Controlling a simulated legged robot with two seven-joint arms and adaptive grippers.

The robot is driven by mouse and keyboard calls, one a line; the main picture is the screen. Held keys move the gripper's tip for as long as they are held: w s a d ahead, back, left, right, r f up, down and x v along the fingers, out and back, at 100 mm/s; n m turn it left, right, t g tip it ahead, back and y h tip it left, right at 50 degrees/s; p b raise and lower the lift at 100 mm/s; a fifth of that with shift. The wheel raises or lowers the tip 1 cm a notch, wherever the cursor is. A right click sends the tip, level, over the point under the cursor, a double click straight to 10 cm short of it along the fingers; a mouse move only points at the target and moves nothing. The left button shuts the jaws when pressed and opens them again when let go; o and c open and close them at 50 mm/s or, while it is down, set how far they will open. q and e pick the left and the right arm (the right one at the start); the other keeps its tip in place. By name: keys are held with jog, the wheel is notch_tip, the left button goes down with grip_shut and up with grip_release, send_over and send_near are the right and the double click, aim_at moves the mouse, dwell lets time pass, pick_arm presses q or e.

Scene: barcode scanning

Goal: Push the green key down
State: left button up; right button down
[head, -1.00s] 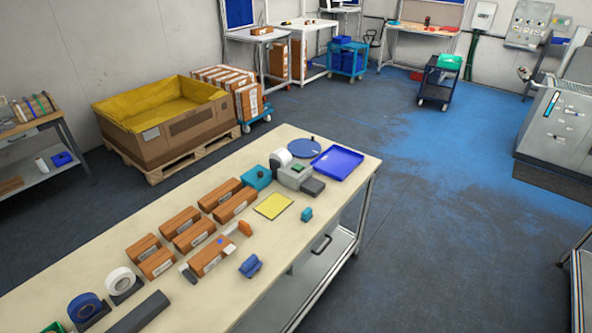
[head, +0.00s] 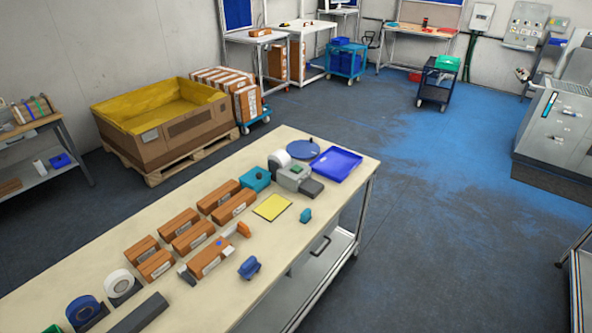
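A small green patch (head: 297,169), which looks like the green key, sits on top of a grey and white device (head: 290,179) near the far end of the long table (head: 115,245). A white roll (head: 278,160) is at the back of the device, and a dark grey block (head: 311,188) is at its front right. The patch is too small to tell whether it is raised or pressed. Neither of my grippers is in view.
A blue tray (head: 337,164), a round blue disc (head: 303,149) and a teal box (head: 256,179) surround the device. A yellow sheet (head: 272,207), brown boxes (head: 203,236) and a blue object (head: 249,267) lie nearer. Blue floor is open right of the table.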

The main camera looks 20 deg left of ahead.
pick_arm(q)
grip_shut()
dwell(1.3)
